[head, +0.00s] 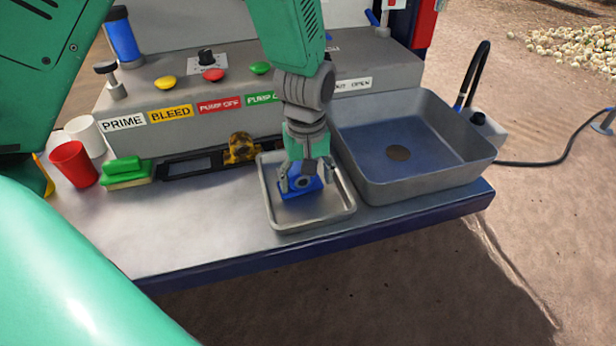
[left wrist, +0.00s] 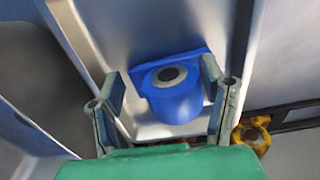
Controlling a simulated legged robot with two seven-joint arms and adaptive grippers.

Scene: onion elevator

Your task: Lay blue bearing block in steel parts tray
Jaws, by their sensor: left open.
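The blue bearing block (head: 302,184) lies in the steel parts tray (head: 284,222), on its floor near the middle. My left gripper (head: 304,178) points down over the block from above. In the left wrist view the blue block (left wrist: 176,98) sits between the two spread fingers of the left gripper (left wrist: 162,88), with its round grey bore showing. The fingers are open, one on each side of the block; whether either touches it I cannot tell. The tray (left wrist: 130,20) shows around the block in that view. My right gripper is not in view.
A grey sink basin (head: 440,170) stands right of the tray. A control panel with labels and buttons is behind. The front left bench is clear.

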